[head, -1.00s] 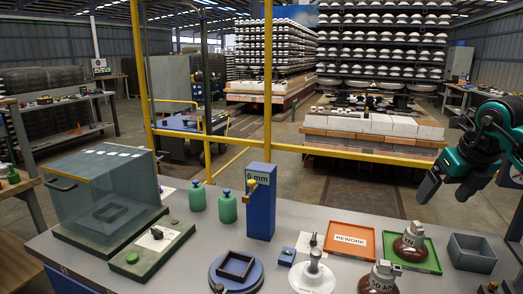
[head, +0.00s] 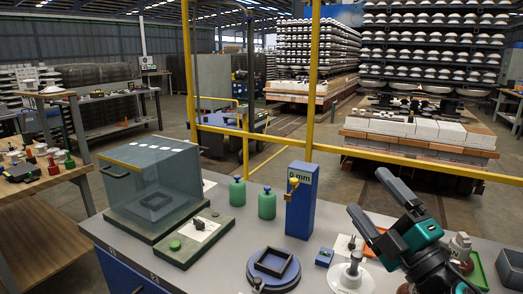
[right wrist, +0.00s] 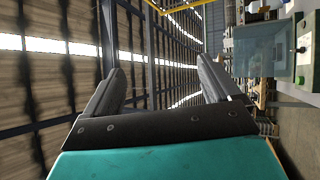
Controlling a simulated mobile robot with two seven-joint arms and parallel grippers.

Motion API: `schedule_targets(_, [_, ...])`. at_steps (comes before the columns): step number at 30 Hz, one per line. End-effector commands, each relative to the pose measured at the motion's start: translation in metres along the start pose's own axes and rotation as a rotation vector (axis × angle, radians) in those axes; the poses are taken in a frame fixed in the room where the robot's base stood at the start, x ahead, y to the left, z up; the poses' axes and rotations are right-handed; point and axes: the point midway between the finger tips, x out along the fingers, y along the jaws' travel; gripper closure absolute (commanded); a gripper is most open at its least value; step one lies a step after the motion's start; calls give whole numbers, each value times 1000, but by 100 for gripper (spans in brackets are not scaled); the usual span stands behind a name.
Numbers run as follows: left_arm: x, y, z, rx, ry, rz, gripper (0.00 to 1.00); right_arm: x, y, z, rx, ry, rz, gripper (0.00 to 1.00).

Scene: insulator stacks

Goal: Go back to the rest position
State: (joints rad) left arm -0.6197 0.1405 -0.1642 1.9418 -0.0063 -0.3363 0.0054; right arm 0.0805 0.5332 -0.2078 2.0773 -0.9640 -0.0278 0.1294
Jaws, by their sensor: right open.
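My right gripper (head: 372,204) shows at the right of the head view, raised above the workbench (head: 225,262). Its two dark fingers point up and to the left, spread apart with nothing between them. In the right wrist view the same gripper (right wrist: 158,85) is open and empty, with the hall wall and roof behind it. The gripper and its teal wrist cover part of the bench's right side, including most of the orange and green trays. My left gripper is not in view.
On the bench stand a glass box (head: 155,185), two green bottles (head: 237,192), a blue gauge post (head: 301,205), a round blue base with a square frame (head: 273,267), a white insulator (head: 350,272) and a grey bin (head: 510,268). A yellow rail (head: 400,162) runs behind.

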Motion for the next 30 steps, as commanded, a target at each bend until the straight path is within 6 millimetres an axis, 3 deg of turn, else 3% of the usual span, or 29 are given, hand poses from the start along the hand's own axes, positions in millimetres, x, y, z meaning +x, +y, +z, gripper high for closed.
schedule_targets(6, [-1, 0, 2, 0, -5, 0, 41, -70, -49, 45, 423, -525, -71, 10])
schedule_targets(11, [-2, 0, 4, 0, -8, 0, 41, -148, -107, 48, 692, -906, -248, 10])
schedule_targets(15, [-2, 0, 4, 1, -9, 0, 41, -211, -144, 27, 856, -1152, -431, 10])
schedule_targets(18, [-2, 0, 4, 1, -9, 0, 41, -246, -160, 8, 935, -1272, -546, 10])
schedule_targets(24, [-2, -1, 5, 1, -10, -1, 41, -299, -176, -33, 1049, -1443, -753, 10])
schedule_targets(30, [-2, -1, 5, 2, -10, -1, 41, -342, -178, -75, 1135, -1569, -955, 10])
